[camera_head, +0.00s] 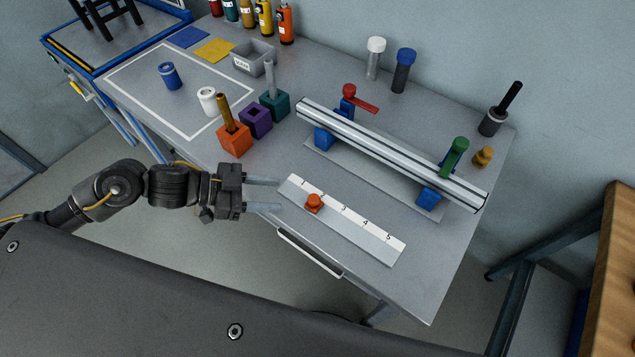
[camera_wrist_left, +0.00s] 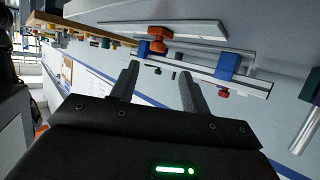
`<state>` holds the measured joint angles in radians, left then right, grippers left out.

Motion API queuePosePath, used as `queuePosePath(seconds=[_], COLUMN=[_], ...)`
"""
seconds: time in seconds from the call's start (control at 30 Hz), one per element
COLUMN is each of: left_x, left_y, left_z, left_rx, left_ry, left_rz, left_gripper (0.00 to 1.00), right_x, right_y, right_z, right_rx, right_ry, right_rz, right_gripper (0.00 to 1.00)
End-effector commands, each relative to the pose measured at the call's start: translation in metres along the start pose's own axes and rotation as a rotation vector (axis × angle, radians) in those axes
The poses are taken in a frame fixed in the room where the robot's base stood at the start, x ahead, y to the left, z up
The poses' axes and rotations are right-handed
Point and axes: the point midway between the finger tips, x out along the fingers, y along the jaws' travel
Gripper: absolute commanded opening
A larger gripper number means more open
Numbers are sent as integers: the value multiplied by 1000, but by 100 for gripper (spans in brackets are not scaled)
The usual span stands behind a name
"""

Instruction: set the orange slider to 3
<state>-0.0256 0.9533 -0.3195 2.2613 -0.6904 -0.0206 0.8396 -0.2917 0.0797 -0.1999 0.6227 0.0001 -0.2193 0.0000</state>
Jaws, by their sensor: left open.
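The orange slider (camera_head: 314,202) is a small knob on a pale flat scale (camera_head: 372,241) near the table's front edge. The scale is marked 1 to 5, and the slider sits at about the 2, partly covering that mark. My left gripper (camera_head: 277,195) is open and empty at the scale's 1 end, its two fingers pointing toward the slider. The fingertips are apart from the slider. In the left wrist view the orange slider (camera_wrist_left: 160,33) appears ahead of the open fingers, beyond their tips. My right gripper is not in view.
Behind the scale stands a silver rail (camera_head: 385,150) on blue supports, with a red-handled clamp (camera_head: 350,92) and a green one (camera_head: 455,152). Orange (camera_head: 235,142), purple (camera_head: 256,121) and teal blocks (camera_head: 275,104) stand left of the rail. A drawer handle (camera_head: 309,252) is on the table's front.

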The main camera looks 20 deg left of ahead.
Motion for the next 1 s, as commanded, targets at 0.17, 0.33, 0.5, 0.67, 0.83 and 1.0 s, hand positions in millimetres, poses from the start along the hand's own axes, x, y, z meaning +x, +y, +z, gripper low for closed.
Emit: queuePosePath(seconds=[0.17,0.33,0.5,0.67,0.83,1.0], left_x=[10,36,68,91,105,109], left_y=[0,0,0,0,0,0], left_z=[-2,-4,-3,-1,-1,0], left_rx=[0,1,-1,-1,0,1], left_ry=[3,6,5,2,1,0], left_rz=[4,6,4,2,1,2], left_gripper=[46,46,46,46,46,46], right_x=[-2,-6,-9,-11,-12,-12], right_y=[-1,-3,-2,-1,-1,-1], right_z=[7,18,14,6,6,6], right_rx=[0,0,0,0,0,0], right_ry=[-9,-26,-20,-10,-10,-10], right_rz=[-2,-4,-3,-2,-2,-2], right_gripper=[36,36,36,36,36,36])
